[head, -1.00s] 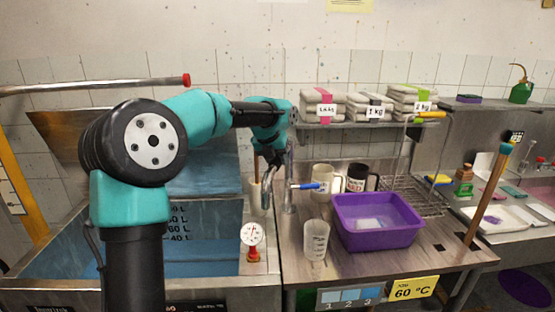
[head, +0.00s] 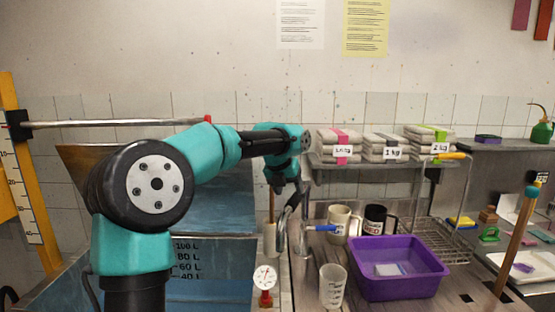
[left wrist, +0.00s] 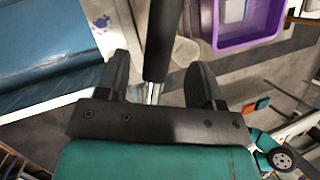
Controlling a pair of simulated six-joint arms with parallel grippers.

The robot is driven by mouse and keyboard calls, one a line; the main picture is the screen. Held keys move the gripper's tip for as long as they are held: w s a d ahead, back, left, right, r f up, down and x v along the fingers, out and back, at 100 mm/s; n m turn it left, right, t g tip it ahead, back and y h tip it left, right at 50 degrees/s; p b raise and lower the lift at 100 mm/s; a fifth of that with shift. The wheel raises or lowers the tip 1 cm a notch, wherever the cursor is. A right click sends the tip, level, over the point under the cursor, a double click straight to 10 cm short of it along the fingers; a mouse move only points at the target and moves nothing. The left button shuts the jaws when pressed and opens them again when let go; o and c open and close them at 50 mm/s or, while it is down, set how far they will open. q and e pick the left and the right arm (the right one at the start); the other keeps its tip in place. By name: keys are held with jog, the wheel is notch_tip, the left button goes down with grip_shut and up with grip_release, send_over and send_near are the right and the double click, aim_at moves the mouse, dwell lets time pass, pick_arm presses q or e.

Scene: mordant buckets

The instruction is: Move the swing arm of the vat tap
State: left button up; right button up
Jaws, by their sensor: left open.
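The vat tap stands between the blue vat and the workbench, with a curved metal spout (head: 283,226) and an upright post (head: 304,236) beside it. A lever with a blue end (head: 326,228) points right from the post. My left gripper (head: 285,187) is at the top of the tap, pointing down, and hides part of it. In the left wrist view, its two black fingers are apart (left wrist: 160,66). A black bar (left wrist: 163,40) with a chrome end (left wrist: 153,94) lies between them; contact cannot be told. My right gripper is not in view.
The vat (head: 215,258) is at left, with a red-based dial gauge (head: 265,279) at its edge. A purple basin (head: 400,288), a clear beaker (head: 332,286) and two mugs (head: 340,221) stand right of the tap. A shelf above holds several labelled bundles (head: 385,147).

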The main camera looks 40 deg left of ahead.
pick_arm(q)
jog(key=v, duration=1.2)
jog(key=shift+r, duration=0.2)
jog(key=shift+c, duration=0.3)
jog(key=c, duration=0.3)
jog(key=shift+d+f+n, duration=0.25)
jog(key=shift+f+n, duration=0.05)
jog(key=shift+f, duration=0.1)
jog(key=c, duration=0.3)
jog(key=d+f+n, duration=0.1)
jog(key=n, duration=0.1)
jog(key=d+f+n+g, duration=0.1)
jog(key=f+n, duration=0.1)
jog(key=d+f+n+g+y, duration=0.1)
jog(key=d+n, duration=0.1)
jog(key=shift+w+f, duration=0.1)
jog(key=shift+f, duration=0.1)
grip_shut()
jog(key=s+d+f+n+g+y, duration=0.1)
jog(key=d+f+n+y, duration=0.3)
jog(key=n, duration=0.9)
jog(key=s+d+f+n+g+y, duration=0.2)
jog(key=d+f+n+y, duration=0.3)
jog(key=d+n, duration=0.6)
jog(key=f+n, duration=0.2)
jog(key=shift+s+d+n+g, duration=0.15)
jog(key=shift+s+n+g, duration=0.15)
jog(key=shift+s, duration=0.05)
